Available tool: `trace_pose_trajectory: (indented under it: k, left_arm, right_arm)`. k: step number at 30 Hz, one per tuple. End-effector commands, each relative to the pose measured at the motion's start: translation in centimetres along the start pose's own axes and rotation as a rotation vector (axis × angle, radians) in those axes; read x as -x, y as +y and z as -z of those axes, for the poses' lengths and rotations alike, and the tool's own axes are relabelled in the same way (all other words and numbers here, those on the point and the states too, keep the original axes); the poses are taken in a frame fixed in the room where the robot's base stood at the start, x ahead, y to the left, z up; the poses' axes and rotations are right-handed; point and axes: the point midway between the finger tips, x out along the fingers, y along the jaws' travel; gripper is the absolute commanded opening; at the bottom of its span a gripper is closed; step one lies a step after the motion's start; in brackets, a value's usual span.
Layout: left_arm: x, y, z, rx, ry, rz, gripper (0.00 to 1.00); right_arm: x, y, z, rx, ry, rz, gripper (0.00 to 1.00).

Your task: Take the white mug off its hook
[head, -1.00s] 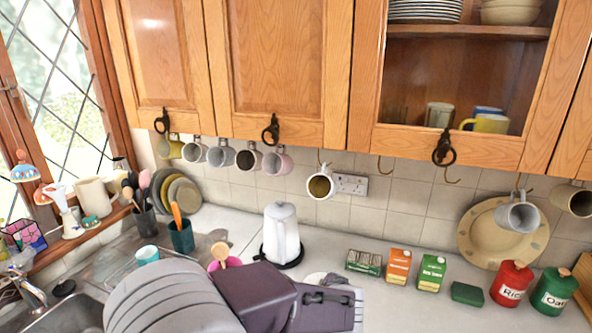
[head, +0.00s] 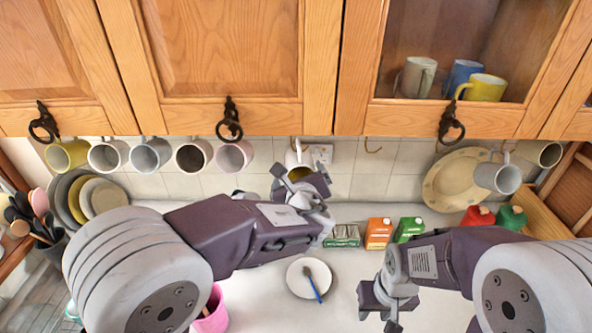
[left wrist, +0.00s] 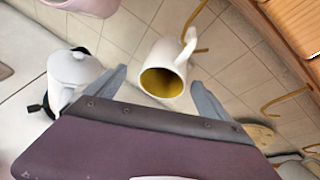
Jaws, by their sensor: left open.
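The white mug (head: 296,158) with a yellow inside hangs from a hook under the wall cabinet. In the left wrist view the white mug (left wrist: 170,58) hangs by its handle on a brass hook (left wrist: 201,30), its mouth turned towards my gripper. My left gripper (head: 302,180) is open in front of the mug and partly hides it in the head view. In the left wrist view its fingers (left wrist: 162,92) stand on either side of the mug, with no contact visible. My right gripper (head: 386,298) hangs low over the counter, away from the mug; its opening is unclear.
A pink mug (head: 234,157) and several others hang to the left; a grey-white mug (head: 497,176) hangs right. Cabinet doors (head: 230,60) are close above. A plate (head: 308,278) with a brush, cartons (head: 378,234) and a pink pot (head: 211,313) stand on the counter.

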Motion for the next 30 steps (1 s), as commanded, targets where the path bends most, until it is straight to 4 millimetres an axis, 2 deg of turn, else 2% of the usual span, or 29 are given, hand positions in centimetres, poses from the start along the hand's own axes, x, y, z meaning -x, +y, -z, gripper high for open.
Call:
trace_pose_trajectory:
  k: [3, 7, 10, 15, 17, 24, 30]
  left_arm:
    - [-2.0, 0.3, -0.2, -0.004, 0.003, -0.006, 0.93]
    - [-4.2, 0.4, 0.0, -0.003, 0.004, -0.003, 0.93]
    - [-4.8, 0.4, 0.1, -0.002, 0.003, -0.002, 0.93]
    - [-4.8, 0.4, 0.2, -0.002, 0.004, -0.001, 0.93]
    - [-4.8, 0.4, 0.2, -0.002, 0.004, -0.001, 0.79]
    - [-4.8, 0.4, 0.2, -0.002, 0.004, -0.001, 0.12]
    - [-4.8, 0.3, 0.1, -0.002, 0.002, 0.000, 0.12]
  right_arm:
    - [1.2, 0.0, 0.1, 0.000, 0.000, 0.000, 0.36]
    - [1.6, 0.0, 0.2, 0.000, 0.000, 0.000, 0.36]
    - [1.6, 0.0, 0.2, 0.000, 0.000, 0.000, 0.36]
    - [1.5, 0.0, 0.1, 0.000, 0.000, 0.000, 0.36]
    - [1.5, 0.0, 0.1, 0.000, 0.000, 0.000, 0.36]
    - [1.5, 0.0, 0.1, 0.000, 0.000, 0.000, 0.36]
    - [1.6, 0.0, 0.1, 0.000, 0.000, 0.000, 0.36]
